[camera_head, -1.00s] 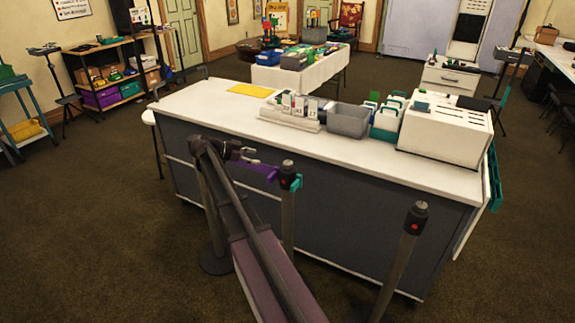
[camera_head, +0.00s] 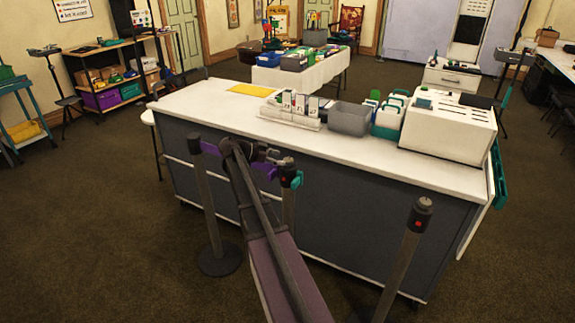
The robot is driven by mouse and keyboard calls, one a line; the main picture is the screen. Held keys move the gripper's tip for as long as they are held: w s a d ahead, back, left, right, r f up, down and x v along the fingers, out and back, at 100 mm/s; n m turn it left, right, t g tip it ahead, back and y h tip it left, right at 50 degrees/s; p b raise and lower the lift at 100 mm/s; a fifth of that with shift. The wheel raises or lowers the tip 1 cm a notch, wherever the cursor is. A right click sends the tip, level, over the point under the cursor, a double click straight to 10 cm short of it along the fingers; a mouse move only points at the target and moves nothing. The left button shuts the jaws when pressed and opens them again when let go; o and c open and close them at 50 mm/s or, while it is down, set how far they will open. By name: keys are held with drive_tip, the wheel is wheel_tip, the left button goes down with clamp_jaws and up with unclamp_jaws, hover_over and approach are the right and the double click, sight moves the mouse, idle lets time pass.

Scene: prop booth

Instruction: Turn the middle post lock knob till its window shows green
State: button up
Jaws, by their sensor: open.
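The middle post (camera_head: 289,207) stands in front of the counter. Its dark head (camera_head: 288,177) has a black knob (camera_head: 286,163) on top and a small reddish window on the side facing me. A teal clip (camera_head: 297,181) sits at its right and a purple belt meets it from the left. My gripper (camera_head: 279,159) is open, with its fingers at the knob's left side at about knob height. Whether they touch the knob or reach around it is too small to tell. My arm hides part of the belt.
The left post (camera_head: 208,205) stands on a round base, with the purple belt (camera_head: 210,148) at its head. The right post (camera_head: 401,262) has a red window (camera_head: 417,223). The white-topped counter (camera_head: 205,104) is close behind the posts. Carpet on the left is clear.

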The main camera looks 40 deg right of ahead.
sight(288, 160)
drive_tip(key=shift+b+x, duration=0.55)
drive_tip(key=shift+x, duration=1.45)
